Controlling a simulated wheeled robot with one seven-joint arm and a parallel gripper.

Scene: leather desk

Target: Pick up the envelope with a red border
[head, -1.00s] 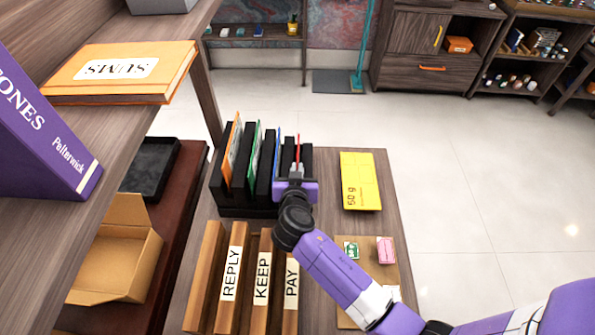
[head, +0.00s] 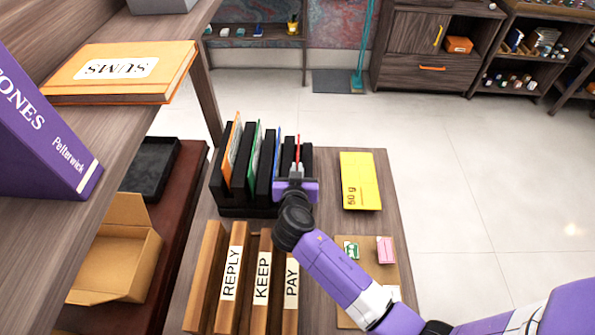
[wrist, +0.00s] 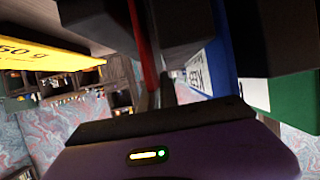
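The red-bordered envelope (head: 298,146) stands upright in the rightmost part of the black rack (head: 247,211); only its thin red edge shows. In the wrist view, the red edge (wrist: 142,45) runs down between the two grey fingers. My gripper (head: 296,168) is at the near end of that slot, with its fingers close together on the envelope's edge. An orange-edged envelope (head: 233,152), a green one (head: 254,155) and a blue one (head: 277,155) stand in slots to the left. The blue one (wrist: 222,50) and green one (wrist: 292,95) also show in the wrist view.
Wooden blocks labelled REPLY (head: 232,272), KEEP (head: 262,278) and PAY (head: 291,283) stand in front of the rack. A yellow 50 g packet (head: 360,182) lies to the right, above a board with stamps (head: 385,250). A shelf (head: 120,130) overhangs the left.

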